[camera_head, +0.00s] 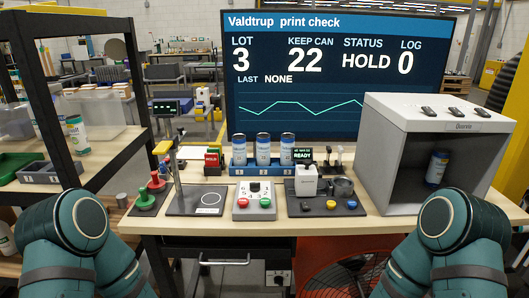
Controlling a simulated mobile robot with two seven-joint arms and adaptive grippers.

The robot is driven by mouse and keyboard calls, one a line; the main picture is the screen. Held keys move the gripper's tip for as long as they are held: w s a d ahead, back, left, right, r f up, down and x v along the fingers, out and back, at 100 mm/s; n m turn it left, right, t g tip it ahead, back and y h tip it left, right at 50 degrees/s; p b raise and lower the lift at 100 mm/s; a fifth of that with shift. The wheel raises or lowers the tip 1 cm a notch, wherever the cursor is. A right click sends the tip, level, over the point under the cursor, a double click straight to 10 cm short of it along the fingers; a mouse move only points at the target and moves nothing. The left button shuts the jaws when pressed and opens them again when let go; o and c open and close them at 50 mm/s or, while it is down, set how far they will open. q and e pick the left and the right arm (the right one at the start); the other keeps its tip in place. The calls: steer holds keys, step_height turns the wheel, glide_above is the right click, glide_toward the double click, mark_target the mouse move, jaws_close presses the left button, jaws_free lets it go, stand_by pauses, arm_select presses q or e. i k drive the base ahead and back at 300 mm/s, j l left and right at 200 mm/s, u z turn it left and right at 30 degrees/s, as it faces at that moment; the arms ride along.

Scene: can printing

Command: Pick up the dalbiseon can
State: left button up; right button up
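A similar blue can (437,168) stands inside a grey open-fronted box at the right. The printing on the cans is too small to read, so I cannot tell which is the dalbiseon can. Only teal links of my two arms show at the lower left and lower right. Both my grippers are out of view.
The grey box (382,165) covers the table's right end. A large screen (300,122) stands behind.

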mark_target(263, 139)
steer(key=i+j, duration=0.1)
steer(key=j, duration=0.2)
steer(key=i+j, duration=0.15)
steer(key=j, duration=0.15)
steer(key=i+j+z, duration=0.2)
steer(key=j, duration=0.2)
steer(key=j+z, duration=0.25)
steer(key=j, duration=0.15)
